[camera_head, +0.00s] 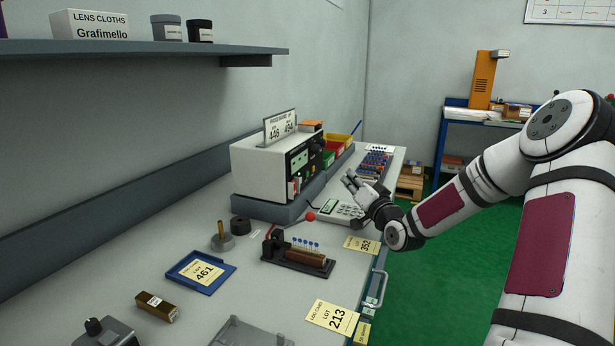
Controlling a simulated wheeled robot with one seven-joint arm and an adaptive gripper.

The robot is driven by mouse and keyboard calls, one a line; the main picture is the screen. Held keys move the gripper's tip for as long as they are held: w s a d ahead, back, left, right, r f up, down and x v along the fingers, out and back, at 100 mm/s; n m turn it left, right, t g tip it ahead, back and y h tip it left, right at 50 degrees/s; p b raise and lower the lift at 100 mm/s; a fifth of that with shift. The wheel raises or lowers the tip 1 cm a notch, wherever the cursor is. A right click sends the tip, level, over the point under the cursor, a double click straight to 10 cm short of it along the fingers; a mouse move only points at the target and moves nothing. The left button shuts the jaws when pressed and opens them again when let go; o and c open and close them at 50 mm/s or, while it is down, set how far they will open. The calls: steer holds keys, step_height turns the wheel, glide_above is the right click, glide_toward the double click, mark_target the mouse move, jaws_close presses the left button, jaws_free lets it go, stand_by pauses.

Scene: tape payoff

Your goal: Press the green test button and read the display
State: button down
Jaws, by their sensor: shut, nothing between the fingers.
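A pale instrument box (262,172) stands on the bench against the wall. Its dark front panel faces right and carries a small greenish patch (299,161) that may be a display; no reading is legible. A flat keypad device (345,212) with a small greenish screen lies in front of the box. I cannot pick out a green test button for certain in the head view. My gripper (349,180) is shut and empty, above and beside the keypad device, to the right of the box. Whether it touches anything is unclear.
A red ball (310,216) sits by the keypad device. A dark fixture (298,260), a blue tray (201,272) with a lot card and a brown block (157,306) lie nearer. Bins and a rack stand behind. A shelf (140,48) overhangs the left; green floor is open at right.

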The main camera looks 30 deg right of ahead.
steer(key=w+a+b, duration=0.3)
steer(key=w+a, duration=0.2)
steer(key=w, duration=0.1)
steer(key=shift+w+a, duration=0.15)
steer(key=shift+w, duration=0.25)
steer(key=shift+a, duration=0.1)
stand_by(1.2)
steer(key=shift+w+a, duration=0.15)
steer(key=shift+w, duration=0.15)
steer(key=shift+w+a, duration=0.25)
steer(key=shift+w, duration=0.05)
stand_by(0.8)
stand_by(0.3)
steer(key=shift+s+d, duration=0.5)
steer(key=shift+s, duration=0.15)
steer(key=shift+s+d+p, duration=0.5)
steer(key=shift+s+d, duration=0.25)
steer(key=shift+s, duration=0.25)
steer(key=shift+s+d+p, duration=0.45)
steer(key=shift+s+d, duration=0.3)
steer(key=shift+s, duration=0.2)
